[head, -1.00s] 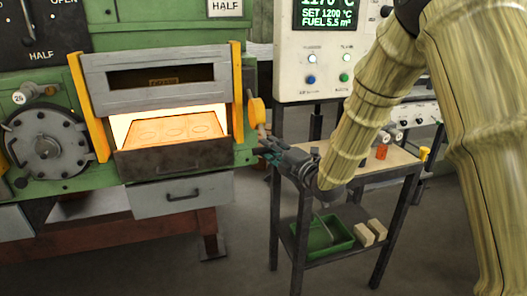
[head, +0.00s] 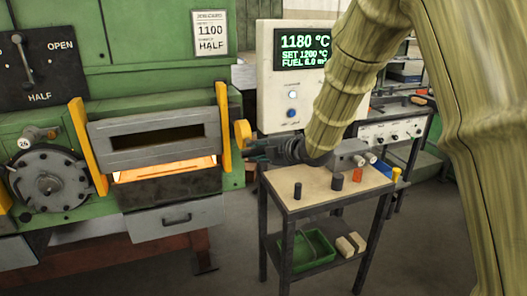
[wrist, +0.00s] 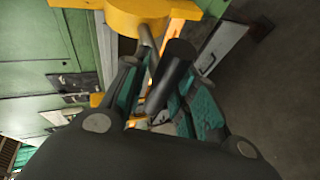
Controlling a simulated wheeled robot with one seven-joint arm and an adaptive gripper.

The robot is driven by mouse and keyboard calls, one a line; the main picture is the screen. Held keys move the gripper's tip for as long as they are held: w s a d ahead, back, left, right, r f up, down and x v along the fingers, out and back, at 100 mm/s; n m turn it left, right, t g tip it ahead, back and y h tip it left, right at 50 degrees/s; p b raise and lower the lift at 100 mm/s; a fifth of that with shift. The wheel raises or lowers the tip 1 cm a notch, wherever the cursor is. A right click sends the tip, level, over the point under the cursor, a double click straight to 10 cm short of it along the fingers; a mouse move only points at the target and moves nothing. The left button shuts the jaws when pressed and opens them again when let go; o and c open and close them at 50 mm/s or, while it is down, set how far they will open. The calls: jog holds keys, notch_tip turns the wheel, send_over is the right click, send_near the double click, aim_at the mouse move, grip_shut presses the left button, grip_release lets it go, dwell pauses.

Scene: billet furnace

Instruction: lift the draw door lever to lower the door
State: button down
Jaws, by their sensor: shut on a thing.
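The grey draw door (head: 155,140) hangs between yellow side guides, low over the furnace mouth. A thin glowing strip of the opening (head: 165,170) shows beneath it. The draw door lever joins a round yellow hub (head: 243,133) at the door's right. In the wrist view, the lever (wrist: 172,75) has a dark cylindrical grip and runs from the yellow hub (wrist: 140,14). My gripper (head: 258,149) is shut on the lever, with teal-padded fingers on both sides of the grip. The fingers partly hide the grip.
A small table (head: 300,197) with dark cylinders on top stands right of the furnace, below my gripper. Its lower shelf holds a green tray (head: 308,252) and pale blocks. A control panel (head: 268,95) stands behind. Floor in front is clear.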

jog(key=r+p, duration=0.1)
jog(key=r, duration=0.1)
jog(key=r+p, duration=0.3)
jog(key=r, duration=0.2)
jog(key=shift+w+a, duration=0.2)
jog(key=shift+w, duration=0.2)
jog(key=w+a+r+p, duration=0.1)
jog(key=w+r+p, duration=0.3)
jog(key=r, duration=0.5)
jog(key=shift+w+p, duration=0.25)
jog(key=shift+p, duration=0.5)
jog(key=shift+a+r, duration=0.1)
jog(key=shift+r, duration=0.15)
jog(key=c, duration=1.4)
grip_release()
jog(key=shift+c, duration=0.2)
jog(key=shift+o, duration=0.7)
jog(key=shift+w+a+f, duration=0.1)
jog(key=shift+f, duration=0.05)
